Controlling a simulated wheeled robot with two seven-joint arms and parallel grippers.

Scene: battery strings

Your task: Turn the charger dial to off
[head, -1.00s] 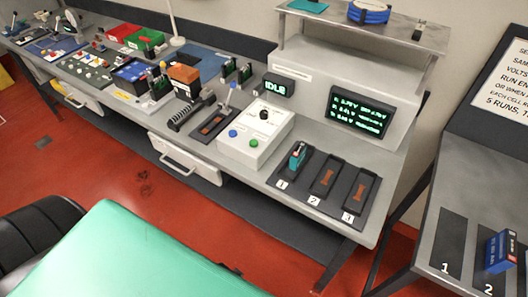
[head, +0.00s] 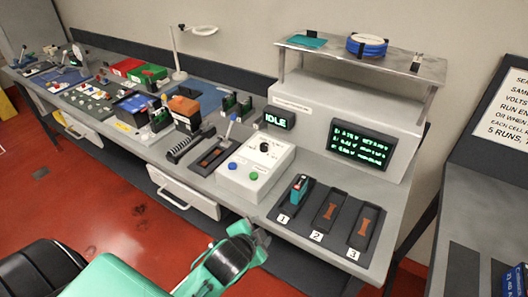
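The charger is a white box (head: 243,187) on the bench. Its black dial (head: 264,147) is on the upper part of its sloped face, and the pointer's setting is too small to read. My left gripper (head: 262,236) is at the bench's front edge, below and in front of the charger, apart from the dial. Its fingers are small and partly hidden behind the wrist, so I cannot tell whether they are open. My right gripper is not in view.
Right of the charger is a black tray with numbered slots (head: 325,222); a teal battery (head: 299,187) stands in slot 1. A small display (head: 280,119) reads IDLE. A larger screen (head: 361,146) and a shelf (head: 350,55) are behind.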

